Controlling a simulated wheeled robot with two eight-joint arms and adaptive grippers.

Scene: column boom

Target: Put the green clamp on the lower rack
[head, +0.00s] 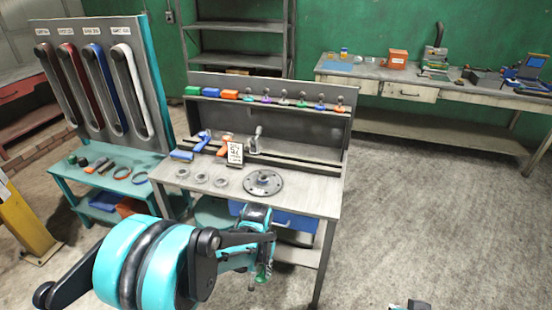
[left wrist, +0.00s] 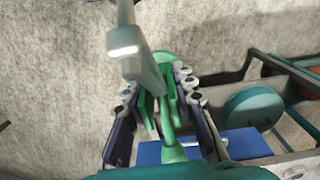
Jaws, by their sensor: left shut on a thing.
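My left gripper (head: 262,250) is low in front of the workbench's front edge, shut on the green clamp (head: 262,273). In the left wrist view the clamp (left wrist: 167,118) sits between the two dark fingers (left wrist: 155,105), and a grey bar runs up from it. A long ledge at the bottom of the bench's back panel looks like the lower rack (head: 305,161). A blue clamp (head: 203,141), an orange clamp and a dark clamp stand along it. Only a small piece, perhaps of my right gripper (head: 408,305), shows at the bottom edge.
The bench top (head: 300,197) holds several grey rings, a round plate (head: 263,183) and a white sign (head: 235,153). Several coloured items line an upper rack (head: 270,99). Blue bins sit under the bench. Floor to the right is clear.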

